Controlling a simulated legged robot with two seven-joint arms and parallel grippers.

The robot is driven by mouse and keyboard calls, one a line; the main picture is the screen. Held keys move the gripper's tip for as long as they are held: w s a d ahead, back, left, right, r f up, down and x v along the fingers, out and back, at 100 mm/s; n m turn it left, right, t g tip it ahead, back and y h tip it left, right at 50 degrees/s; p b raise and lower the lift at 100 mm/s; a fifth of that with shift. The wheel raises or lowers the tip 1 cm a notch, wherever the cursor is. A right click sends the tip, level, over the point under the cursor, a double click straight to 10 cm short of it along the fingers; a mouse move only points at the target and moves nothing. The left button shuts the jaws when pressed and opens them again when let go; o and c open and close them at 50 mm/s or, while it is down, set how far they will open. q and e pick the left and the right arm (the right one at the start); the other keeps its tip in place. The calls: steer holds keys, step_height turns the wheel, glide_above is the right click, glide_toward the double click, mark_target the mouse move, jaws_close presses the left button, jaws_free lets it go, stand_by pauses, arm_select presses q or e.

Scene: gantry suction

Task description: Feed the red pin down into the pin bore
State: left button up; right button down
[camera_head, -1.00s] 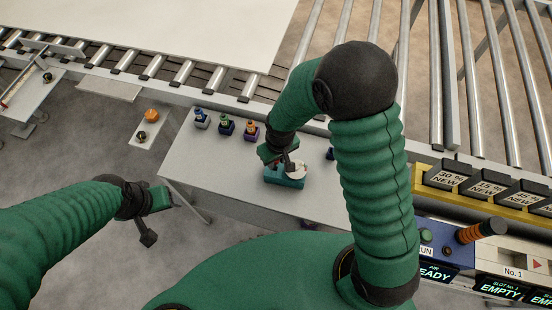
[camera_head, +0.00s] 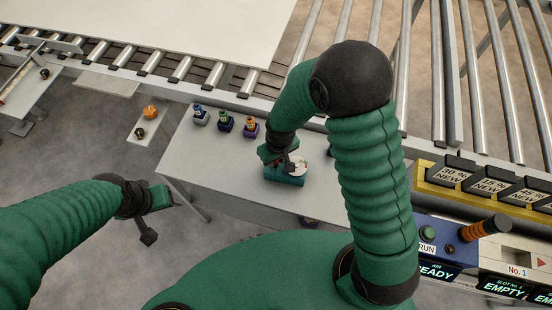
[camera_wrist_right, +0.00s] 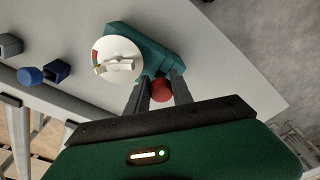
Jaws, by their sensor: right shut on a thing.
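The red pin (camera_wrist_right: 161,91) sits between the two fingers of my right gripper (camera_wrist_right: 158,88) in the right wrist view, which is shut on it. The pin is beside a teal block (camera_wrist_right: 170,58) with a round white gauge face (camera_wrist_right: 117,60). In the head view my right gripper (camera_head: 284,163) is right over the teal block (camera_head: 284,180) on the grey table; the pin is hidden there. The pin bore is hidden, and I cannot tell how far the pin is in it. My left gripper (camera_head: 148,222) hangs empty left of the table; its opening is unclear.
Several small bottle-like pieces, with blue (camera_head: 199,117), green (camera_head: 225,122) and orange (camera_head: 250,128) tops, stand at the table's back left. A control panel (camera_head: 440,250) and yellow rack (camera_head: 431,182) stand at the right. Rollers run behind. The table's (camera_head: 210,160) left part is clear.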

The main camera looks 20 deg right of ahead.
mark_target(279, 171)
steer(key=shift+f+b, duration=0.55)
steer(key=shift+f, duration=0.25)
steer(key=c, duration=1)
jaws_free()
steer(key=shift+c, duration=0.2)
steer(key=shift+r, duration=0.1)
step_height(279, 171, up, 17)
steer(key=s+p, duration=0.1)
steer(key=shift+s+d+f, duration=0.15)
steer(key=shift+s+f, duration=0.05)
steer(key=shift+s, duration=0.1)
